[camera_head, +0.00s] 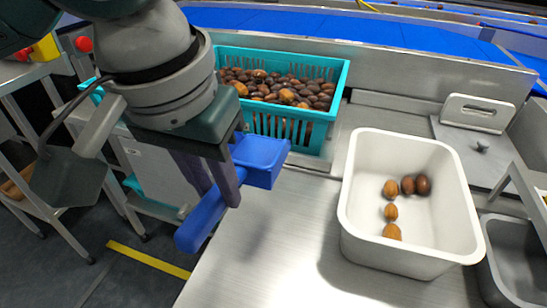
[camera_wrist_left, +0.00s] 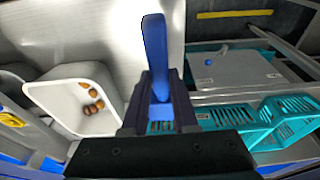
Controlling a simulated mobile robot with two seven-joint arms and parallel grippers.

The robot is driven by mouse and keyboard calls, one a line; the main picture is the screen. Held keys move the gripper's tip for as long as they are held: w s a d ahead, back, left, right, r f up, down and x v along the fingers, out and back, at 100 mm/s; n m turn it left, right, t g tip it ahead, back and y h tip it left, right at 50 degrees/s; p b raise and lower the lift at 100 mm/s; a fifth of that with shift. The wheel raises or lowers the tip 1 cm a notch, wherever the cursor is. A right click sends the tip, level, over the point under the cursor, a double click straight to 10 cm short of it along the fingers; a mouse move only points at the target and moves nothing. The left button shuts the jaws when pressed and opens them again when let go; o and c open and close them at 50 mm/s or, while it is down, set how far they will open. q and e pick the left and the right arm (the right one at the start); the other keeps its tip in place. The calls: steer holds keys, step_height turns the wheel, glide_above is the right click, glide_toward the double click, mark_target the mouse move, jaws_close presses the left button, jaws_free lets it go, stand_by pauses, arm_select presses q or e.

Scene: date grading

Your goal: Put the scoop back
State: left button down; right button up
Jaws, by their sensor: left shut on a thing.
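The blue scoop (camera_head: 258,154) is held by my left gripper (camera_head: 226,190), whose fingers are shut around its handle. The handle sticks out toward the lower left and the scoop's bowl points to the upper right. The scoop appears to be above the steel table, beside the front of the teal crate. In the left wrist view the blue handle (camera_wrist_left: 155,45) rises between the dark fingers (camera_wrist_left: 160,98), and the bowl is mostly hidden behind the gripper. My right gripper is not in view.
A teal crate (camera_head: 318,114) full of brown dates stands behind the scoop. A white tub (camera_head: 358,215) with several dates is to the right, with a grey bin (camera_head: 518,255) beyond it. The steel table (camera_head: 270,260) is bare in front. A blue conveyor (camera_head: 300,22) runs along the back.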

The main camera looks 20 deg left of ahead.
arm_select(q)
steer(key=s+b+x, duration=0.1)
steer(key=x, duration=0.3)
steer(key=s+b+x, duration=0.1)
steer(key=x, duration=0.3)
steer(key=b+x, duration=0.1)
steer(key=x, duration=0.3)
steer(key=shift+s+f, duration=0.35)
steer(key=shift+f, duration=0.2)
steer(key=shift+f, duration=0.1)
steer(key=c, duration=0.7)
jaws_free()
